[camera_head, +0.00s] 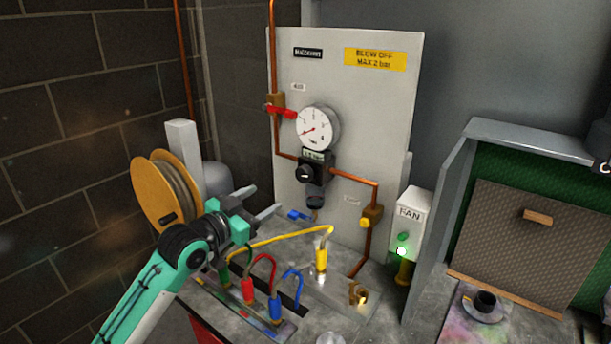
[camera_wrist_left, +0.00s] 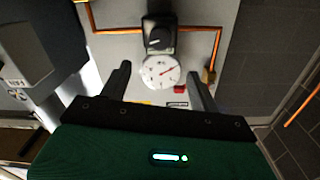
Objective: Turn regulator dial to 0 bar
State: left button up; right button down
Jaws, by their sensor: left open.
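The regulator (camera_head: 313,172) is a black block with a dark round dial on its front, mounted in the copper pipe on a pale panel. Small lettering above the dial is too small to read surely. The dial also shows, upside down, in the left wrist view (camera_wrist_left: 157,38). A white round gauge (camera_head: 317,126) sits directly above the regulator, its red needle pointing lower left. My left gripper (camera_head: 268,201) is open and empty, left of and below the regulator, apart from it. In the wrist view the gauge (camera_wrist_left: 160,71) appears between the open fingers (camera_wrist_left: 157,72).
A red valve handle (camera_head: 281,111) is on the left pipe; a blue handle (camera_head: 298,215) is below the regulator. Coloured hoses (camera_head: 268,275) and a yellow fitting (camera_head: 321,258) stand on the bench. A FAN box (camera_head: 410,222) is at right, a hose reel (camera_head: 165,190) at left.

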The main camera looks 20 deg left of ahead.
pick_arm(q)
jog(key=w, duration=0.2)
jog(key=p, duration=0.2)
send_near(301, 176)
jog(key=w, duration=0.2)
jog(key=x, duration=0.2)
jog(key=p+x, duration=0.1)
jog(key=x, duration=0.2)
jog(key=shift+d+r, duration=0.1)
jog(key=shift+d, duration=0.35)
jog(key=shift+w+d, duration=0.1)
jog(key=shift+w, duration=0.3)
jog(key=c, duration=1)
pick_arm(e)
jog(key=shift+g, duration=0.3)
jog(key=s+a+r, duration=0.2)
jog(key=s+r, duration=0.1)
jog(key=shift+s+r, duration=0.15)
jog(key=shift+s, duration=0.1)
